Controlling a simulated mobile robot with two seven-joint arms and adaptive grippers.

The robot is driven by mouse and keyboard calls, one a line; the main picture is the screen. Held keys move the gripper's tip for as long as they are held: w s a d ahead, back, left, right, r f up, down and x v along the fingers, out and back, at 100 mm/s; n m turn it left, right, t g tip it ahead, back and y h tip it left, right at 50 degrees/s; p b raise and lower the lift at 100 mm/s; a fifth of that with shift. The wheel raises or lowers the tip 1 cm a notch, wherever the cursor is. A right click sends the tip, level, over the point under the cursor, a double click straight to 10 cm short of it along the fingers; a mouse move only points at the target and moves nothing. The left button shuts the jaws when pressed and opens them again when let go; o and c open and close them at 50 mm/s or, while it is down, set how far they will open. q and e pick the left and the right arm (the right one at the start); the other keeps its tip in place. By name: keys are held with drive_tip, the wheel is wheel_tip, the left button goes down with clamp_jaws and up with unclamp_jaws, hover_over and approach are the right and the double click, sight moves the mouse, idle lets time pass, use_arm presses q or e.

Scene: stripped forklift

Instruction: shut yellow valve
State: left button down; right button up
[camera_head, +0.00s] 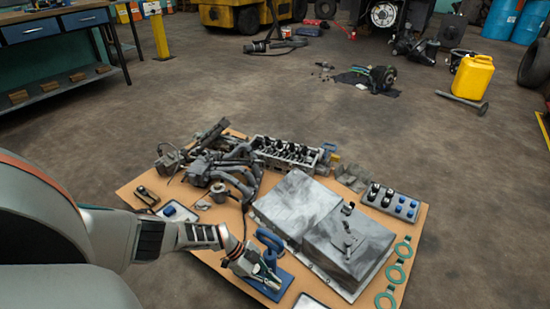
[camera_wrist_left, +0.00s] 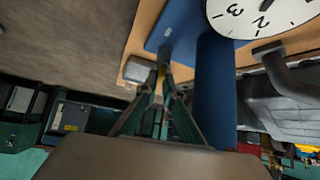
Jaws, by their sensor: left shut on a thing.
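A blue pipe fixture (camera_head: 270,240) stands on a blue base (camera_head: 278,283) near the front edge of the board. In the left wrist view its blue pipe (camera_wrist_left: 214,90) runs upright beside the fingers, with a white dial gauge (camera_wrist_left: 262,12) at the top. My left gripper (camera_head: 256,270) is at this fixture, left of the pipe. My right gripper is not in view.
The wooden board (camera_head: 413,214) carries a grey metal housing (camera_head: 348,243), an engine head (camera_head: 286,154), green ring gaskets (camera_head: 397,272) and several other parts close by. A yellow canister (camera_head: 473,77) stands on the floor farther back. The floor around the board is mostly clear.

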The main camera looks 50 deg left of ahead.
use_arm(q)
drive_tip(key=shift+s+f, duration=0.1)
idle(0.3)
drive_tip(key=c, duration=2.2)
unclamp_jaws()
